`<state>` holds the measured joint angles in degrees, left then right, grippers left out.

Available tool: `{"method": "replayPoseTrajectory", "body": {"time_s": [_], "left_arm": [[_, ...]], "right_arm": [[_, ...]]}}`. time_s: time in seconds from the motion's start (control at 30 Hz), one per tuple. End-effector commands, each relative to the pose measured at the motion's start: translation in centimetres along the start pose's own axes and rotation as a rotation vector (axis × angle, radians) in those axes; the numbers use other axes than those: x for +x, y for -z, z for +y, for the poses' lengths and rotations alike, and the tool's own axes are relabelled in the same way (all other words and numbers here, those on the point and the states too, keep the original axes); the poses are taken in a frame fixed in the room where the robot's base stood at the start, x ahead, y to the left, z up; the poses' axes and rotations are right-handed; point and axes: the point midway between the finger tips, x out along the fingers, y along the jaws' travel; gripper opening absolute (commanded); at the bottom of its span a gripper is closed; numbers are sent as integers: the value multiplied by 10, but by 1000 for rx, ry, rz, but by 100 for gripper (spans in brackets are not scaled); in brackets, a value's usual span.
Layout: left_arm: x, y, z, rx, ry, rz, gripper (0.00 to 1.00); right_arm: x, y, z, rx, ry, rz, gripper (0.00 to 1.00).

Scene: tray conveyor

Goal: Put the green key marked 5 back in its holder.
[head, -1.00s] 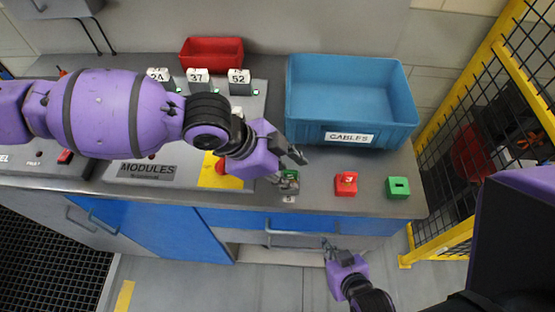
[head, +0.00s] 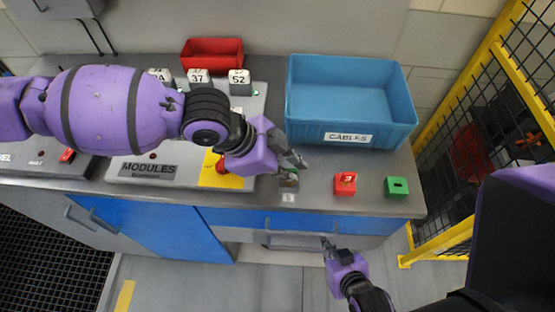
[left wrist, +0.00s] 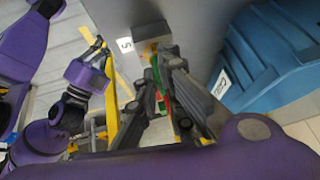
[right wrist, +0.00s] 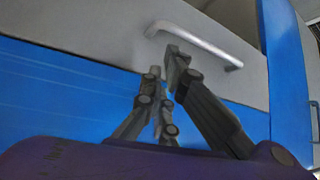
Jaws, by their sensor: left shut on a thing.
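My left gripper (head: 291,165) is shut on the green key, of which only a green strip (left wrist: 155,72) shows between the fingers in the left wrist view. Its number is hidden. The key is close to a small grey block (head: 289,184) at the counter's front edge; whether they touch I cannot tell. A white label marked 5 (left wrist: 125,45) lies beside that block (left wrist: 151,35). A green holder (head: 397,187) with a dark slot and nothing in it stands at the counter's right end. My right gripper (head: 328,243) is low in front of the counter, its fingertips together and empty.
A red holder with a red key marked 3 (head: 345,184) stands between the grey block and the green holder. A blue CABLES bin (head: 350,139) is behind them. The MODULES panel (head: 140,169) is at left. A drawer handle (right wrist: 195,42) is near my right gripper.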

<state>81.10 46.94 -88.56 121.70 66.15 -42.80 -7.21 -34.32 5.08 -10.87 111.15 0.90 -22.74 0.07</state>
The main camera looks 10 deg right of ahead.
Motion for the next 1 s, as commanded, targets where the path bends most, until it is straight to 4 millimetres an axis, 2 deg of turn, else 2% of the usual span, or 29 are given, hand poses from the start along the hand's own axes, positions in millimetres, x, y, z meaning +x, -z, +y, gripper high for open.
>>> {"method": "replayPoseTrajectory", "body": {"time_s": [0.63, 1.0], "left_arm": [[-18, 10, -4, 2, 6, -1, 0], [-23, 13, -3, 1, 2, 0, 0]], "right_arm": [[-3, 18, 1, -1, -2, 30, 0], [-5, 19, 2, -4, -3, 32, 0]]}}
